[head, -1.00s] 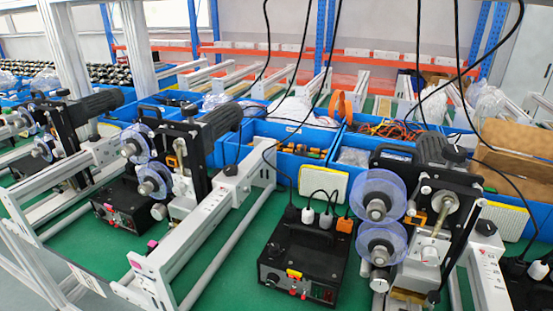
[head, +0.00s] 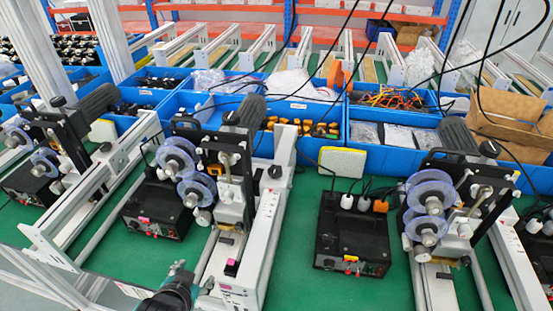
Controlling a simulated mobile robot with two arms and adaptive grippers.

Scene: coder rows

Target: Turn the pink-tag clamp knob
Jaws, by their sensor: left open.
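A pink tag with a dark part beside it (head: 232,267) sits on the front end of the white rail of the middle machine. I cannot tell whether the dark part is the clamp knob. Another small pink mark (head: 145,219) shows on the black control box (head: 155,212) of that machine. A black knob (head: 275,172) stands farther back on the same rail. My left gripper (head: 181,274) comes in at the bottom edge, open, to the left of the rail's front end and apart from the pink tag. Its fingers are small and partly cut off. My right gripper is out of view.
Coder machines with clear blue reels (head: 430,191) stand in a row on the green table (head: 290,240). Blue bins (head: 375,157) of parts line the back. A second control box (head: 352,232) stands right of the middle rail. Black cables hang overhead.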

